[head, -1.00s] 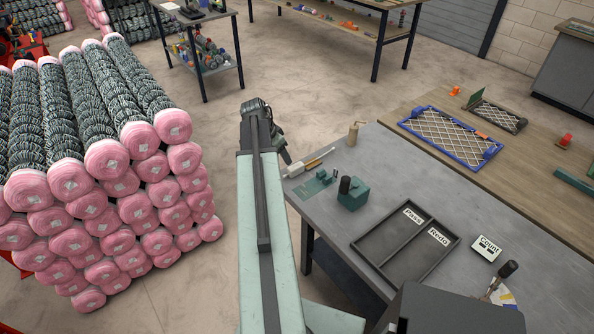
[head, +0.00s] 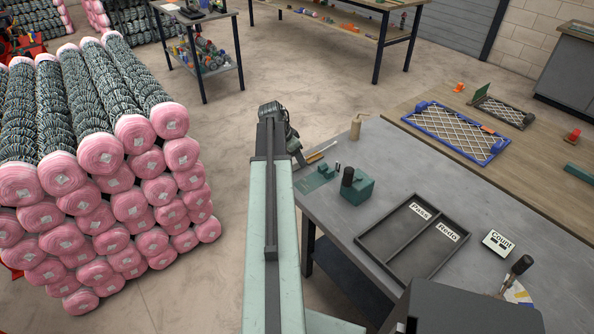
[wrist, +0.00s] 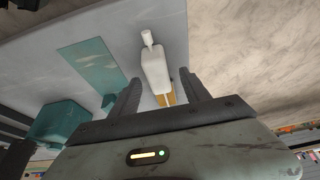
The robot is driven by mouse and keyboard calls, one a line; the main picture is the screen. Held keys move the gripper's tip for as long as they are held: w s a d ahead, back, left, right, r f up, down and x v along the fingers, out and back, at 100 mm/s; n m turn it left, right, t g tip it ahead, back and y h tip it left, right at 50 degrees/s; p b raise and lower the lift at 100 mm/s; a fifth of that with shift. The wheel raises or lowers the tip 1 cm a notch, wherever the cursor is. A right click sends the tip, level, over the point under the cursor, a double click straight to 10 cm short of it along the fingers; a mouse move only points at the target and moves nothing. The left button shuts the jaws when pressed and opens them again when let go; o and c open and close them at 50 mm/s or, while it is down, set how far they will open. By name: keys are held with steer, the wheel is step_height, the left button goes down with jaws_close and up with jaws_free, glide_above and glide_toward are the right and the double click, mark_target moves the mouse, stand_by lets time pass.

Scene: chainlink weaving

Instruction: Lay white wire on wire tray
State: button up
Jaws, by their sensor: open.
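My gripper (wrist: 160,82) is open in the wrist view, with its two dark fingers apart. A white slim piece (wrist: 155,68) with a small white cap and a tan end lies on the grey table between and beyond the fingers, not gripped. Whether it is the white wire I cannot tell. In the head view my gripper (head: 297,152) is at the table's left edge and hides most of this piece; a pale tan stick (head: 322,152) shows beside it. No tray is clearly marked as the wire tray; a black two-part tray (head: 368,241) has "Pass" and "Redo" labels.
A green mat (head: 314,179) and a green block with a black knob (head: 358,188) stand close right of my gripper. A blue mesh frame (head: 455,133) lies on the wooden bench. Pink-ended rolls (head: 130,205) are stacked left of the aisle.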

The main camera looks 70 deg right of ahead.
steer(key=shift+r, duration=0.1)
jaws_close()
